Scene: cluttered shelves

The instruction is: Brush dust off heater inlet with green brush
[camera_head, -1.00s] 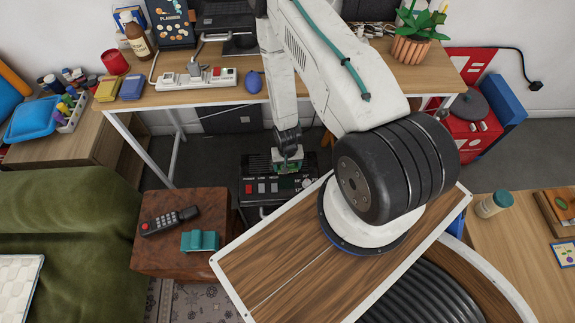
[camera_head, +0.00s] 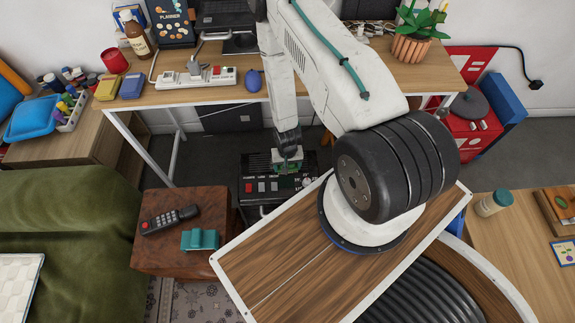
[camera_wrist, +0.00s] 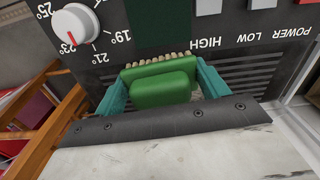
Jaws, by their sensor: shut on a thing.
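The heater (camera_head: 268,187) is a black box with red and grey buttons, standing on the floor beyond my wooden deck. The wrist view shows its panel with a temperature dial (camera_wrist: 75,24) and HIGH, LOW and POWER labels. Its slotted inlet (camera_wrist: 245,76) is below the panel in that view. My gripper (camera_head: 288,163) is shut on the green brush (camera_wrist: 162,88), held between teal fingers. The brush's pale bristles point at the heater's slotted face and are at or very near it; contact is unclear. Dust is hard to make out.
A desk (camera_head: 190,97) with a power strip (camera_head: 195,77) stands behind the heater. A brown leather stool (camera_head: 170,256) with a phone and a teal object is at left. A red box (camera_head: 470,135) stands at right.

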